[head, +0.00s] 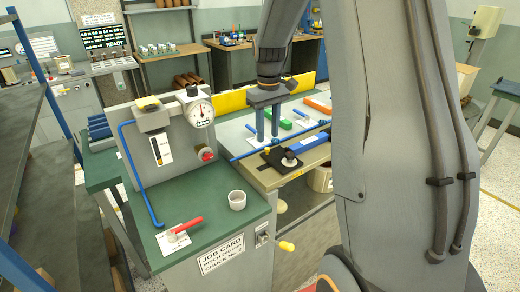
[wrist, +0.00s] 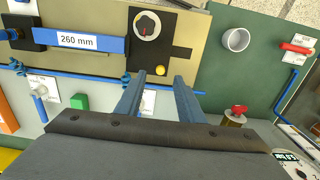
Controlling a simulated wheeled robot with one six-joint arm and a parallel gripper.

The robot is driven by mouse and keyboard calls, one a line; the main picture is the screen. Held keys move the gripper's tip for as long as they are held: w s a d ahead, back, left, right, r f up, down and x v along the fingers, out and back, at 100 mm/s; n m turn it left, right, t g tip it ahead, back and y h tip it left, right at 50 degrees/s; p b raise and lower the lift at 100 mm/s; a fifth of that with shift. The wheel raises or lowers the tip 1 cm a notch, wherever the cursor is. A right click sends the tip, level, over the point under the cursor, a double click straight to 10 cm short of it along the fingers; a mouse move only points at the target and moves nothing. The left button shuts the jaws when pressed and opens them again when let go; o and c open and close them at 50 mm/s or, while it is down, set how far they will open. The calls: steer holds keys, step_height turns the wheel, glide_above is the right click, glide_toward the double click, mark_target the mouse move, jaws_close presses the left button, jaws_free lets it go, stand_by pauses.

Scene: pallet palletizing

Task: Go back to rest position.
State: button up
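My gripper (head: 268,137) hangs fingers-down above the light bench top (head: 317,155), beside the gauge stand. In the wrist view its two blue fingers (wrist: 158,98) are apart, with nothing seen held between them. Below and beyond them lie a thin blue rod (wrist: 80,73) and a black plate with a round dial (wrist: 147,25) and a yellow knob (wrist: 160,70). I cannot tell the exact height of the fingertips above the bench. My arm hides part of the bench in the head view.
A dial gauge (head: 200,112) stands on a grey upright panel close left of my gripper. A green block (head: 278,124) and an orange block (head: 318,106) lie behind. A yellow guard (head: 230,102) borders the back.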

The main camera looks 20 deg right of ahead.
steer(key=shift+a, duration=0.1)
steer(key=s+a+f+m+b, duration=0.1)
steer(key=s+a+f+b, duration=0.1)
steer(key=s+a, duration=0.4)
steer(key=s+a+f+m+t+b, duration=0.1)
steer(key=s+a+f, duration=0.4)
steer(key=s, duration=0.9)
steer(key=shift+s+a+b, duration=0.2)
steer(key=shift+a+b, duration=0.35)
steer(key=shift+a, duration=0.4)
steer(key=shift+s+f, duration=0.1)
steer(key=shift+c, duration=0.5)
